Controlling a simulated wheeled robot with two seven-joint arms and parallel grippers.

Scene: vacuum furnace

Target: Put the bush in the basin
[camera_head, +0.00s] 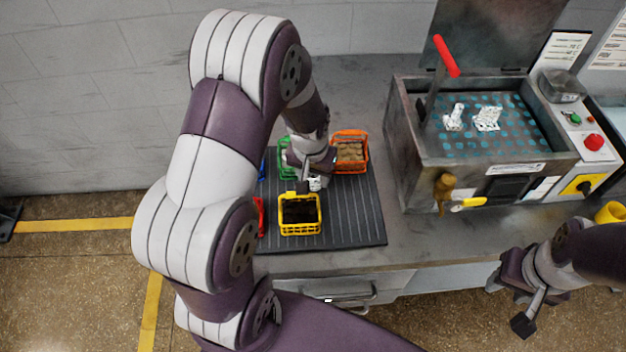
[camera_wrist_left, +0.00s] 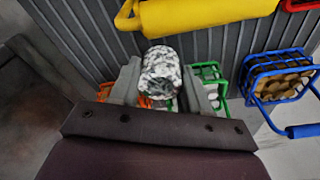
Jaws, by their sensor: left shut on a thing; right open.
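A short speckled black-and-white cylinder, which I take for the bush (camera_wrist_left: 162,72), is between the fingers of my left gripper (camera_head: 308,184). In the head view, only a small white part of the bush (camera_head: 316,184) shows below the wrist. My left gripper is shut on it above the ribbed dark mat, just behind the yellow basket. The basin (camera_head: 515,136) is the open grey box at the right, with a blue-dotted floor. Two white speckled parts (camera_head: 487,118) (camera_head: 453,117) stand in it. My right gripper (camera_head: 510,303) is open and empty at the lower right, in front of the bench.
On the mat (camera_head: 355,215) stand a yellow basket (camera_head: 300,230), an orange basket (camera_head: 350,170) and partly hidden green, blue and red ones. A red-handled lever (camera_head: 445,56) rises at the basin's left side. The bench between mat and basin is clear.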

